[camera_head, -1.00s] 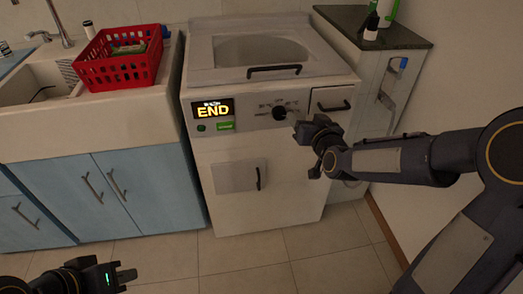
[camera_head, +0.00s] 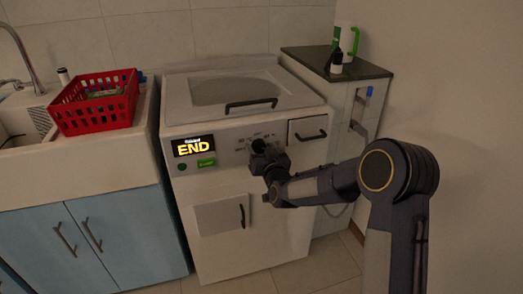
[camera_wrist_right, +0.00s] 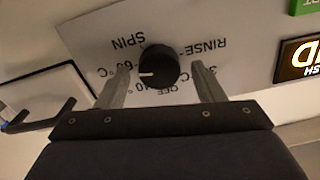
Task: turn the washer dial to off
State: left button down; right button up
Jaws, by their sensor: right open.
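The washer (camera_head: 245,225) stands at the centre of the head view, its lit display (camera_head: 194,146) reading END. Its round black dial (camera_wrist_right: 160,64) shows clearly in the right wrist view, on a pale panel with upside-down labels such as SPIN, RINSE, OFF and 60°C. The dial's white mark points left, toward the 60°C label. My right gripper (camera_wrist_right: 160,84) is open, with one finger on each side of the dial and visible gaps between. In the head view my right gripper (camera_head: 262,153) is at the panel and partly hides the dial. My left gripper is out of view.
A black drawer handle (camera_head: 311,135) is right of the dial, and a lid handle (camera_head: 251,103) is above. A dark-topped cabinet (camera_head: 335,63) with bottles stands right. A red basket (camera_head: 97,108) sits by the sink at left. Open floor lies in front.

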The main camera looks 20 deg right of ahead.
jog(key=c, duration=1)
